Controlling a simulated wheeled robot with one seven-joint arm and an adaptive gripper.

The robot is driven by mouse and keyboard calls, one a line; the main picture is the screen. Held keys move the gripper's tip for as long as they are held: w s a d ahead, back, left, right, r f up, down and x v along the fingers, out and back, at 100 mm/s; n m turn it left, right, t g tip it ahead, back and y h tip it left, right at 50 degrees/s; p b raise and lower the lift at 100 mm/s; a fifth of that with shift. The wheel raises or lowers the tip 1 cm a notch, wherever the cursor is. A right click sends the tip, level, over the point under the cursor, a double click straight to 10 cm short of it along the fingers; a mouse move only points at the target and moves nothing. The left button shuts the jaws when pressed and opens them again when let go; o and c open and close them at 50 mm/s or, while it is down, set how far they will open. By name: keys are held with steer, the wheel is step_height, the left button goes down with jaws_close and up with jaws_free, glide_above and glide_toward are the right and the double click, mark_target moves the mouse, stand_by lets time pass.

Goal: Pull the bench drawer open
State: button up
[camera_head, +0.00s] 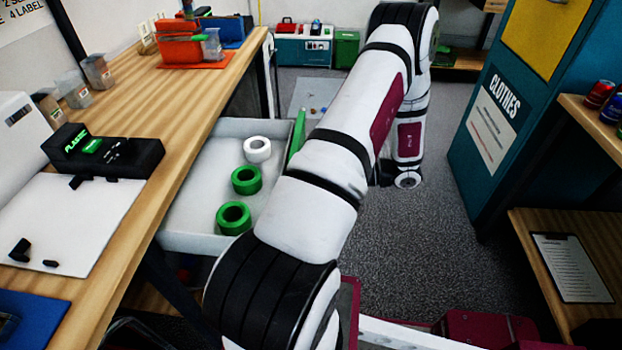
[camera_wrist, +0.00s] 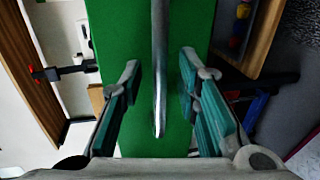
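The bench drawer (camera_head: 208,165) stands out from under the wooden bench (camera_head: 195,85) in the head view, its pale inside showing. Its green front (camera_head: 297,137) is partly hidden behind my arm. In the wrist view the green front (camera_wrist: 115,30) fills the middle, with a grey metal bar handle (camera_wrist: 160,95) running down it. My gripper (camera_wrist: 161,72) is open, with one teal-padded finger on each side of the handle and gaps between pads and bar. My gripper is hidden in the head view.
Inside the drawer lie a white tape roll (camera_head: 257,149) and green tape rolls (camera_head: 246,180). A teal clothes bin (camera_head: 520,95) and a shelf with a clipboard (camera_head: 571,267) stand at the right. Grey floor (camera_head: 420,240) lies clear between.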

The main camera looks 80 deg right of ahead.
steer(key=v, duration=1.1)
steer(key=shift+s, duration=0.4)
steer(key=shift+d, duration=0.1)
